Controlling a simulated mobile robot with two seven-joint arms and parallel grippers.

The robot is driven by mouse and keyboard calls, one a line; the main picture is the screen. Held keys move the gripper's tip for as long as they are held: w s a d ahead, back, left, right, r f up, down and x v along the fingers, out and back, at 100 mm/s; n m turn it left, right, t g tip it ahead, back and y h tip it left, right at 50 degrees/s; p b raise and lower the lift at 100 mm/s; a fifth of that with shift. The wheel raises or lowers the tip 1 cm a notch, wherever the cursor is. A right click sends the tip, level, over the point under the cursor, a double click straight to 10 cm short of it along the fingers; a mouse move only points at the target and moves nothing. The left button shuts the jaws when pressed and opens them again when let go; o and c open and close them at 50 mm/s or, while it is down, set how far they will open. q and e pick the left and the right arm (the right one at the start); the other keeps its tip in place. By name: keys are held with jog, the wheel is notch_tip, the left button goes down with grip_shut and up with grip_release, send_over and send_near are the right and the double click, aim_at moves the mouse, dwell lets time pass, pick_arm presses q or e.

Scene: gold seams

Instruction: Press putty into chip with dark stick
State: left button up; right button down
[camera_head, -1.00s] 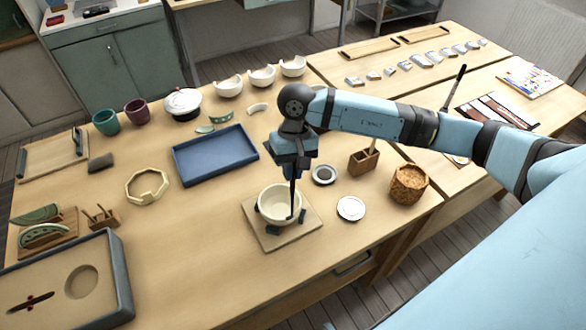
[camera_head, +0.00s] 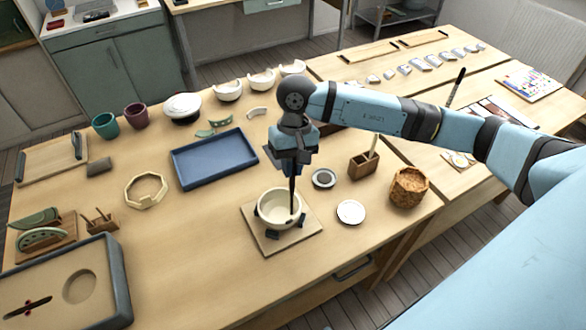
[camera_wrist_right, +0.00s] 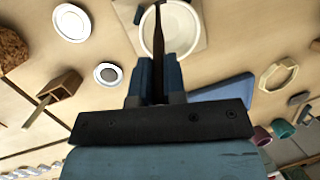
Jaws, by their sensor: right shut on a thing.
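A cream bowl (camera_head: 266,217) stands upright between small dark blocks on a square light board (camera_head: 259,237). My right gripper (camera_head: 292,168) is above the bowl, shut on an upright dark stick (camera_head: 292,190). The stick's lower end is at the bowl's near right rim; I cannot tell whether it touches. The right wrist view shows the stick (camera_wrist_right: 158,35) between the fingers (camera_wrist_right: 158,82), in front of the bowl (camera_wrist_right: 147,32). A small dark mark shows at the near rim, but the chip and putty cannot be made out clearly. My left gripper is not in view.
A blue tray (camera_head: 184,174) lies behind the board. A small dish with dark contents (camera_head: 323,178), a white dish (camera_head: 351,212), a wooden holder (camera_head: 361,166) and a cork-like pot (camera_head: 408,188) stand to the right.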

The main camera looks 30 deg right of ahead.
pick_arm(q)
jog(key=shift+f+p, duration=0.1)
jog(key=shift+p, duration=0.55)
pick_arm(e)
jog(key=shift+r, duration=2.9)
